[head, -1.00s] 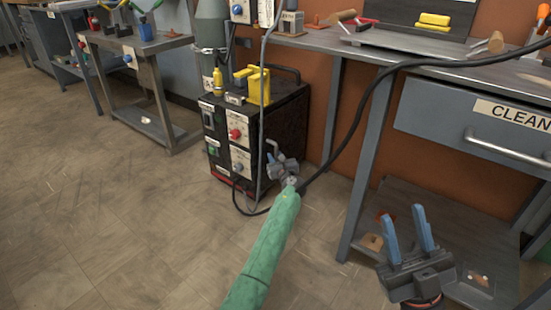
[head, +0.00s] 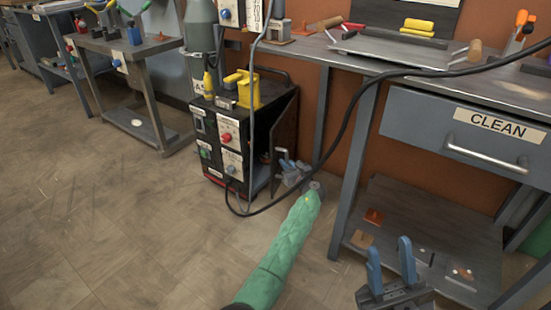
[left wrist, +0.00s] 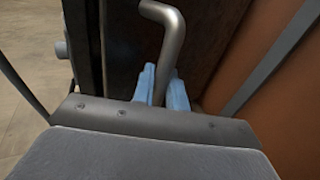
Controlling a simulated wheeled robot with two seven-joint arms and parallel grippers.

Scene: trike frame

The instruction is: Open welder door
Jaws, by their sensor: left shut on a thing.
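My left gripper (head: 285,157) is at the door's outer side. In the left wrist view, its blue fingers (left wrist: 162,88) are shut around the lower part of the grey bent door handle (left wrist: 172,38). My right gripper (head: 390,250) is at the lower right of the head view, empty, with its blue fingers apart.
The bench leg (head: 352,170) and lower shelf (head: 420,215) stand to the right. The floor in front is open.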

